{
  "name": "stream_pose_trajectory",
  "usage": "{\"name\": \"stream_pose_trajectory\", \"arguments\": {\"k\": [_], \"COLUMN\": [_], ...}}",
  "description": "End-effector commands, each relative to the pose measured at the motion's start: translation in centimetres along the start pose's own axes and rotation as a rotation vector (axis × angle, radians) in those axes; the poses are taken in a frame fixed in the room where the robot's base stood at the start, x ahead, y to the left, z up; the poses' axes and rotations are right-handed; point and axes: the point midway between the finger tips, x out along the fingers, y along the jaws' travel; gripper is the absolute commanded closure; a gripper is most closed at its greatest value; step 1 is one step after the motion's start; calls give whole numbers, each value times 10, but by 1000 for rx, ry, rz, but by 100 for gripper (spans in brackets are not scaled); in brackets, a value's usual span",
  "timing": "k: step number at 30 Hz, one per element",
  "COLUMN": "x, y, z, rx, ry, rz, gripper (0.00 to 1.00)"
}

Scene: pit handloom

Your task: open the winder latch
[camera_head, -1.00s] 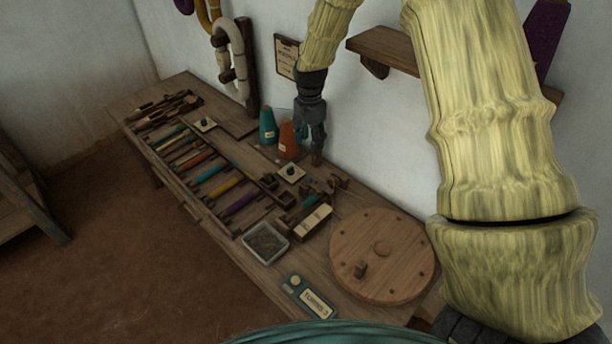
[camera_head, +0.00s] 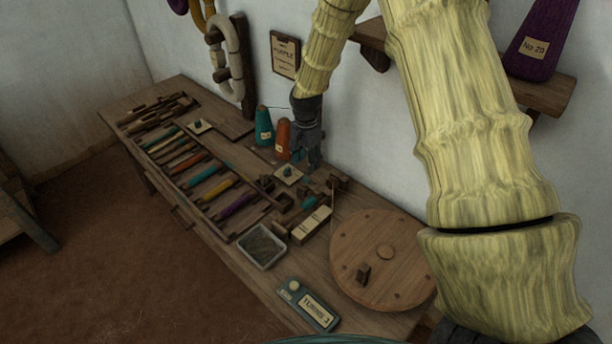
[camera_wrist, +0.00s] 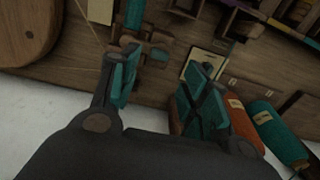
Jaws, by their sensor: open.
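The winder's round wooden wheel (camera_head: 384,290) lies on the right of the bench, with a small peg on its face. Left of and behind it are the winder's small wooden blocks (camera_head: 338,184) and a teal bobbin (camera_head: 309,202). I cannot tell which small part is the latch. My gripper (camera_head: 309,168) points down above the bench, just behind these blocks. In the wrist view my gripper (camera_wrist: 165,80) has its teal-padded fingers apart, with nothing held between them. Small wooden winder parts (camera_wrist: 153,56) lie beyond the fingers, and the wheel (camera_wrist: 22,30) shows at upper left.
Teal (camera_head: 263,127) and orange (camera_head: 283,139) yarn cones stand close beside my gripper, near the wall. A pale plate with a dark knob (camera_head: 288,174) lies in front. A rack of coloured bobbins (camera_head: 210,187), a grey tray (camera_head: 262,246) and a teal labelled box (camera_head: 308,304) fill the bench.

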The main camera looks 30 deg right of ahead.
Motion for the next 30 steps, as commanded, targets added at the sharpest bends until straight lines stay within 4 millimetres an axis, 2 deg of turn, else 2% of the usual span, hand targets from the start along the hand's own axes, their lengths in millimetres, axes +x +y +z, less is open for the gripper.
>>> {"name": "stream_pose_trajectory", "arguments": {"k": [9,15,21,29,30], "x": [43,61,69,70,70], "y": [1,0,0,0,0], "z": [0,0,0,0,0], "rx": [1,0,0,0,0], "ry": [-1,-1,0,0,0], "rz": [2,1,0,0,0], "gripper": [54,54,54,54,59]}}
